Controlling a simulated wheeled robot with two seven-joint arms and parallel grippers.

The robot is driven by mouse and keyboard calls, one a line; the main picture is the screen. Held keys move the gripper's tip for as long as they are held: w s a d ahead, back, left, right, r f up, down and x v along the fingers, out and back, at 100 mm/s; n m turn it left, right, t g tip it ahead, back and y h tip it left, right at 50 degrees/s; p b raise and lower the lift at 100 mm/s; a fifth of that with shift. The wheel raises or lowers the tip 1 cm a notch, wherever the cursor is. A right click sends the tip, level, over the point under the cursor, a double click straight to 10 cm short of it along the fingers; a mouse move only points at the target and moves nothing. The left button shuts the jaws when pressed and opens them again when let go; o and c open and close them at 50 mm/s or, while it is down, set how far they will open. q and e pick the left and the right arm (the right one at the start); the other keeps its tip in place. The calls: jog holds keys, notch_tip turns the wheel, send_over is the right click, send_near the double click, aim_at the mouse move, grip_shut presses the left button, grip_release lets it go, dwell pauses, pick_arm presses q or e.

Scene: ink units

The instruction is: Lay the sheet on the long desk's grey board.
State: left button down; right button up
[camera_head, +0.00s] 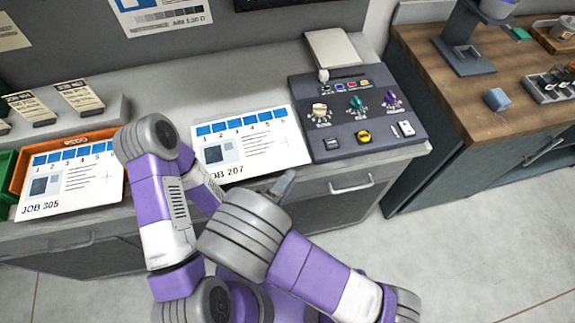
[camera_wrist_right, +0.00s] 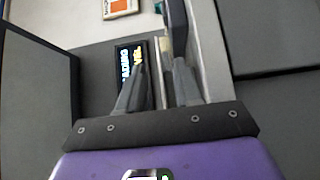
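A white sheet marked JOB 207 (camera_head: 245,150) lies at the front of the long desk (camera_head: 215,98), left of the control panel. A second white sheet marked JOB 305 (camera_head: 75,185) lies to the left, over an orange tray. I cannot make out a separate grey board; it may be hidden under a sheet. My right gripper (camera_head: 287,184) is at the front edge of the JOB 207 sheet; I cannot tell whether it touches. In the right wrist view its fingers (camera_wrist_right: 162,65) stand apart with no sheet clearly between them. My left gripper is hidden behind my arms.
A dark control panel (camera_head: 325,150) with knobs and buttons stands right of the JOB 207 sheet. The orange tray (camera_head: 18,172) and a green tray (camera_head: 5,170) are at far left, below small cards (camera_head: 78,97). A wooden-topped bench (camera_head: 455,105) stands right, beyond a floor gap.

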aim_at(302, 164)
jog(key=shift+d+x, duration=0.2)
jog(key=shift+x, duration=3.25)
jog(key=shift+s+r, duration=0.1)
grip_shut()
